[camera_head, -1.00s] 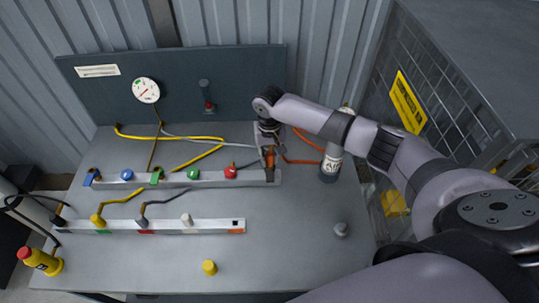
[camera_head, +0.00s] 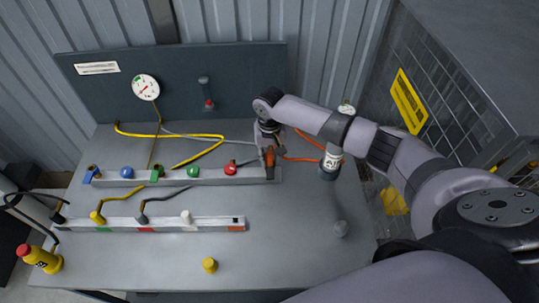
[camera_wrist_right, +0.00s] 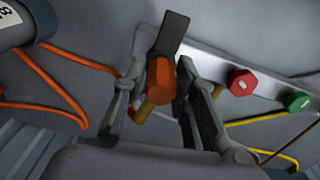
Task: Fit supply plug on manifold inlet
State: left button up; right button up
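My right gripper (camera_head: 268,152) is at the right end of the long back rail, the manifold (camera_head: 214,179). In the right wrist view its two fingers (camera_wrist_right: 161,78) stand on either side of an orange plug (camera_wrist_right: 160,82) and appear closed on it. The plug also shows in the head view (camera_head: 270,160). A dark flat piece (camera_wrist_right: 172,34) lies just beyond the plug, by the rail's end. Whether the plug is seated in the inlet cannot be told. An orange hose (camera_head: 300,159) runs to the right behind my arm. My left gripper is not in view.
Red (camera_head: 230,169), green (camera_head: 193,172) and blue (camera_head: 126,172) knobs sit along the manifold. A front rail (camera_head: 170,225) holds yellow and grey hose ends. A labelled cylinder (camera_head: 331,161) stands right of the gripper.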

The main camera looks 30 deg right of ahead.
jog(key=o, duration=0.4)
jog(key=shift+r, duration=0.15)
notch_tip(320, 180, up, 12)
jog(key=shift+f, duration=0.1)
dwell(0.3)
